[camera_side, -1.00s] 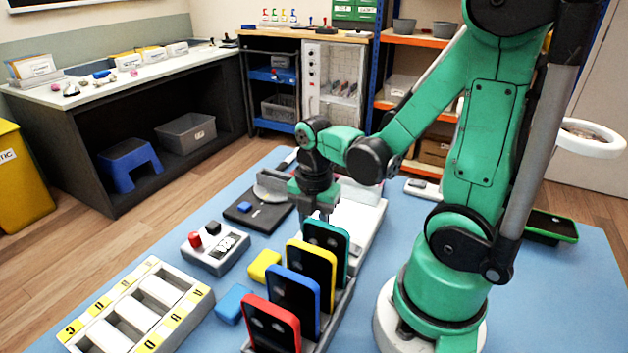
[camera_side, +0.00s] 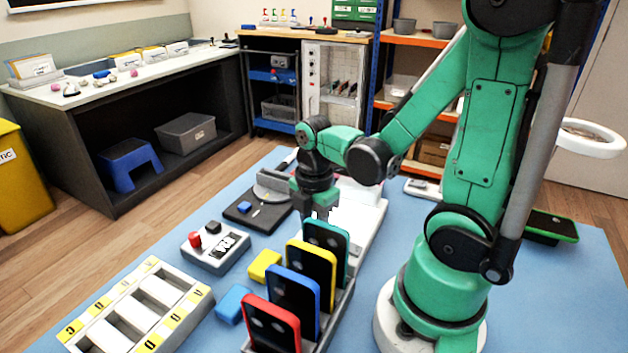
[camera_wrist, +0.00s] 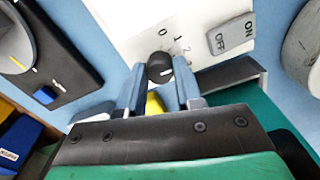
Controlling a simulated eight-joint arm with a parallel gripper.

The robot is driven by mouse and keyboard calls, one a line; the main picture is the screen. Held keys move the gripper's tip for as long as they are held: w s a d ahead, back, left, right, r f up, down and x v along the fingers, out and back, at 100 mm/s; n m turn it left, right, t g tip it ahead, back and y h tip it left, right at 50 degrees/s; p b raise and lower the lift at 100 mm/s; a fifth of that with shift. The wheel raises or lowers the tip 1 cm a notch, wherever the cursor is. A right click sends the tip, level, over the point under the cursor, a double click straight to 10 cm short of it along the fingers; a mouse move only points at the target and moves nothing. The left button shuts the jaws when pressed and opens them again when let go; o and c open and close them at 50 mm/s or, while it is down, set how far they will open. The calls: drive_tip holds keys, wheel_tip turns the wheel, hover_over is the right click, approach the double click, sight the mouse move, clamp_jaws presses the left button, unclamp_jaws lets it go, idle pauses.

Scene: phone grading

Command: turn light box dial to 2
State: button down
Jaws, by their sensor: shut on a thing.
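The light box (camera_side: 362,212) is a white panel behind the phone rack in the side view, with a bright surface. In the wrist view its white face (camera_wrist: 125,20) carries printed numbers and a grey ON/OFF switch (camera_wrist: 231,36). The dial (camera_wrist: 160,66) is a small black knob with a pale mark toward its right side. The numbers 0, 1 and 2 are printed beyond it; I cannot tell exactly which one the mark meets. My gripper (camera_wrist: 159,78) is shut on the dial, one finger on each side. In the side view my gripper (camera_side: 320,208) points down at the box, its fingertips partly hidden.
A rack (camera_side: 340,305) with several upright phones stands just in front of my gripper. A black pad (camera_side: 256,212) with a round knob lies to the left. A grey box with red and black buttons (camera_side: 214,247) and a labelled tray (camera_side: 137,312) are further left.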

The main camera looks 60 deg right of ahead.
drive_tip(key=c, duration=0.6)
unclamp_jaws()
drive_tip(key=shift+r, duration=2.8)
drive_tip(key=w+a+r+m+t, duration=0.1)
drive_tip(key=a+m+t, duration=0.1)
drive_tip(key=m, duration=0.3)
drive_tip(key=w+a+r+m+t, duration=0.2)
drive_tip(key=m, duration=0.3)
drive_tip(key=w+a+r+m+t, duration=0.1)
drive_tip(key=w+a+m+t, duration=0.1)
drive_tip(key=m, duration=0.3)
drive_tip(key=shift+a+r+t, duration=0.2)
drive_tip(key=shift+a+t, duration=0.2)
drive_tip(key=shift+t, duration=0.2)
